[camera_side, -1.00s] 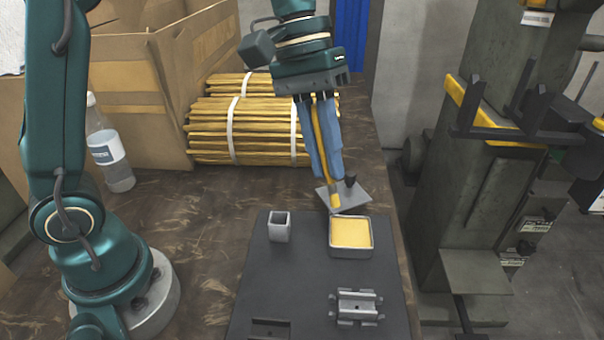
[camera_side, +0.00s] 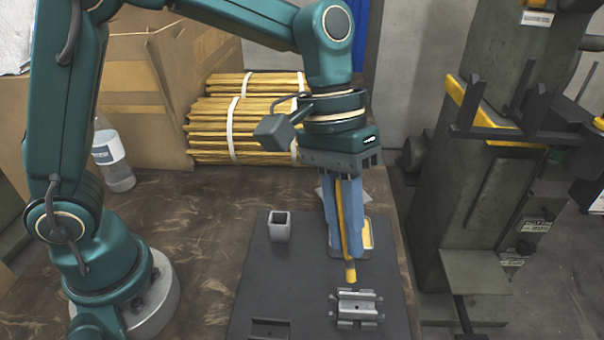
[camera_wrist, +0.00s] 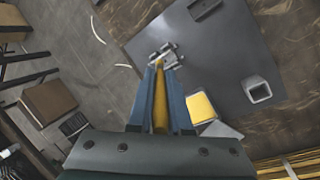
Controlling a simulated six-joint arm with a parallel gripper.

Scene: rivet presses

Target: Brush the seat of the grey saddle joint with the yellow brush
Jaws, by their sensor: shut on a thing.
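My gripper (camera_side: 346,256) has long blue fingers and is shut on the yellow brush (camera_side: 351,272). The brush points down, and its tip is above and just behind the grey saddle joint (camera_side: 356,307) in the side view. A small gap seems to show between tip and joint. The saddle joint lies on the dark mat (camera_side: 300,303) near its front right. In the wrist view the brush (camera_wrist: 160,104) lies between the fingers, pointing at the saddle joint (camera_wrist: 167,56), whose near part is partly hidden by the fingers.
A tray with a yellow pad (camera_side: 368,234) is partly hidden behind my fingers. An open grey square cup (camera_side: 279,227) stands on the mat at left. A bottle (camera_side: 113,160), cardboard box and bundled yellow sticks (camera_side: 240,130) are behind. A press (camera_side: 480,170) stands at right.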

